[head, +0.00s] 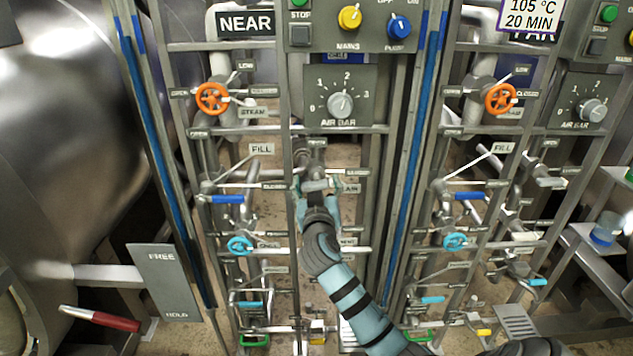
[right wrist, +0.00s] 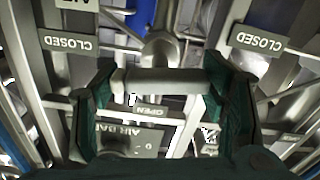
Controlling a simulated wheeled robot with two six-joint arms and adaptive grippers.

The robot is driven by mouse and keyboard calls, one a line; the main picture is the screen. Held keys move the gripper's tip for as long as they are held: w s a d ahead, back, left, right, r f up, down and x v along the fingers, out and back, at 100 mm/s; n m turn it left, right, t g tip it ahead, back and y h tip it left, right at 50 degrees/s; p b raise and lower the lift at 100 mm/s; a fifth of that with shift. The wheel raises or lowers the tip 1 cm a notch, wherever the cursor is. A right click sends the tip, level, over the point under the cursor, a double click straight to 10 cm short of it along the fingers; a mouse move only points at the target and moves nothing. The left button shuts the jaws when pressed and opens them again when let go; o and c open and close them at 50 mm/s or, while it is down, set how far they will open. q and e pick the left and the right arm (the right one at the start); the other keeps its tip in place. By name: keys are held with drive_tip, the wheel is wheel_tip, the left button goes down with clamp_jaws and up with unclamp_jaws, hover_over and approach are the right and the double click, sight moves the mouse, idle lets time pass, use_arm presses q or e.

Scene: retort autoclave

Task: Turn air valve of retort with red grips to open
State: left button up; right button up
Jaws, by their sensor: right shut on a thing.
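The air valve's grey bar handle (head: 316,185) is beside a small AIR plate (head: 351,188), below the AIR BAR dial on the NEAR panel. It also shows in the right wrist view (right wrist: 165,81), lying crosswise on its grey stem. My right gripper (head: 318,198) is at the handle, with its green fingers (right wrist: 160,100) at the two ends of the bar, shut on it. In the right wrist view an OPEN plate and two CLOSED plates show near the handle. A lever with a red grip (head: 105,319) is at the lower left, by the large steel vessel. My left gripper is not in view.
The AIR BAR dial (head: 340,104) is above the valve. An orange handwheel (head: 211,98), a blue lever (head: 222,199) and a cyan handwheel (head: 240,246) are to the left. A similar panel (head: 577,112) stands at the right, beyond blue-striped posts. Pipes and rails crowd the space.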

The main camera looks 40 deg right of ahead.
drive_tip(key=n+p, duration=0.2)
drive_tip(key=n, duration=0.1)
drive_tip(key=shift+r, duration=0.2)
drive_tip(key=n+p, duration=0.3)
drive_tip(key=n, duration=0.2)
drive_tip(key=n+p, duration=0.2)
drive_tip(key=n, duration=0.2)
drive_tip(key=shift+a, duration=0.1)
drive_tip(key=shift+f+n+p, duration=0.15)
drive_tip(key=shift+n+p, duration=0.65)
drive_tip(key=shift+n, duration=1.1)
drive_tip(key=o, duration=1.2)
drive_tip(key=shift+w+f, duration=0.1)
drive_tip(key=shift+c, duration=0.2)
